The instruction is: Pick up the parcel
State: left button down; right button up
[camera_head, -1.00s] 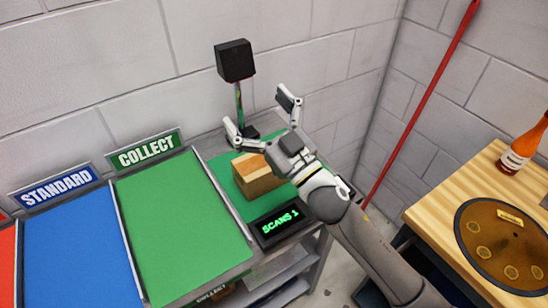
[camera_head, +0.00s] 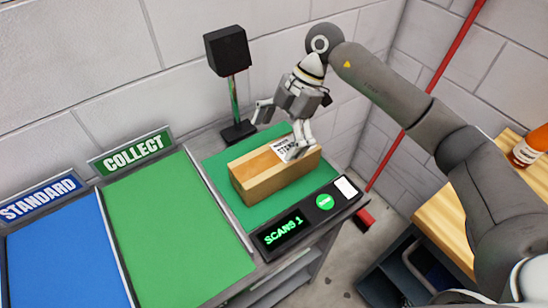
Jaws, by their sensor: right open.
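The parcel (camera_head: 262,178) is a brown cardboard box lying on the green mat (camera_head: 222,166) of the scan station. A white label with dark print, partly hidden, is on its top. My right gripper (camera_head: 279,132) hangs over the parcel from the back right and points down. Its fingers are spread. One fingertip is at the label on the top and the other is over the far side. I cannot tell whether the near finger touches the box. My left gripper is not in view.
A black scanner on a post (camera_head: 228,52) stands behind the parcel. A console (camera_head: 295,222) reading "SCANS 1" with a green button lies in front. Green COLLECT (camera_head: 170,230) and blue STANDARD (camera_head: 60,255) areas are at left. A bottle (camera_head: 529,147) stands at right.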

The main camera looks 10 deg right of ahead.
aim_at(276, 156)
jog(key=shift+w+d+h, duration=0.2)
jog(key=shift+d+h, duration=0.3)
jog(key=shift+d, duration=0.25)
jog(key=shift+f+m, duration=0.3)
jog(key=p+x, duration=0.1)
jog(key=x, duration=0.3)
jog(key=shift+s+a+f, duration=0.1)
jog(key=shift+s+f, duration=0.1)
jog(key=shift+a+f+p, duration=0.15)
jog(key=shift+f+p, duration=0.45)
jog(key=p+x, duration=0.1)
jog(key=x, duration=0.2)
jog(key=shift+w+f, duration=0.15)
jog(key=shift+f, duration=0.2)
jog(key=shift+a+f, duration=0.15)
jog(key=shift+f, duration=0.2)
jog(key=shift+c, duration=0.4)
jog(key=shift+s, duration=0.2)
jog(key=c, duration=1.3)
